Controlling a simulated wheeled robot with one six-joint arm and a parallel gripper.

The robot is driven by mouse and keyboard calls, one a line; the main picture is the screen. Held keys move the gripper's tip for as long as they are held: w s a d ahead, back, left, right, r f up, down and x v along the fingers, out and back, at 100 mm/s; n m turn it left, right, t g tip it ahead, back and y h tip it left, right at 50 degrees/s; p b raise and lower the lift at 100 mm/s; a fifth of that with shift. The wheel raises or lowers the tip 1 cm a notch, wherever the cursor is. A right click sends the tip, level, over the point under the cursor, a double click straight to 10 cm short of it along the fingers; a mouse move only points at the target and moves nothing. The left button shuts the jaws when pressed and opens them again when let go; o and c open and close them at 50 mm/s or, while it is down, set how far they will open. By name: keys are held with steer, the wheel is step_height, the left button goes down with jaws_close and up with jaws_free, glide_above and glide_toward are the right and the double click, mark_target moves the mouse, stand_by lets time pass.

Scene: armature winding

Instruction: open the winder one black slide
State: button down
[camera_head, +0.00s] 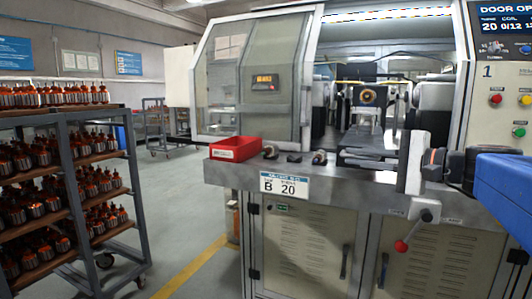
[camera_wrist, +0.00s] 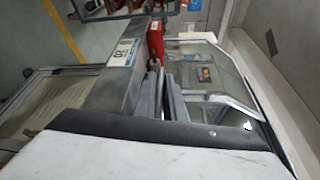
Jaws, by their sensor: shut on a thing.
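My gripper (camera_head: 342,158) reaches in from the right along the front ledge of the winder. Its white body stands upright and its two grey fingers point left. In the wrist view, the fingers (camera_wrist: 158,80) lie close together and run toward the red bin.
A red bin (camera_head: 236,154) stands on the ledge to the left, with small dark fittings (camera_head: 271,152) beside it. A lever with a red knob (camera_head: 401,246) hangs below my gripper. A rack of armatures (camera_head: 75,190) stands at far left.

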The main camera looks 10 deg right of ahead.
steer(key=shift+f, duration=0.1)
steer(key=c, duration=1.8)
jaws_free()
steer(key=shift+d, duration=0.1)
steer(key=shift+v, duration=8.7)
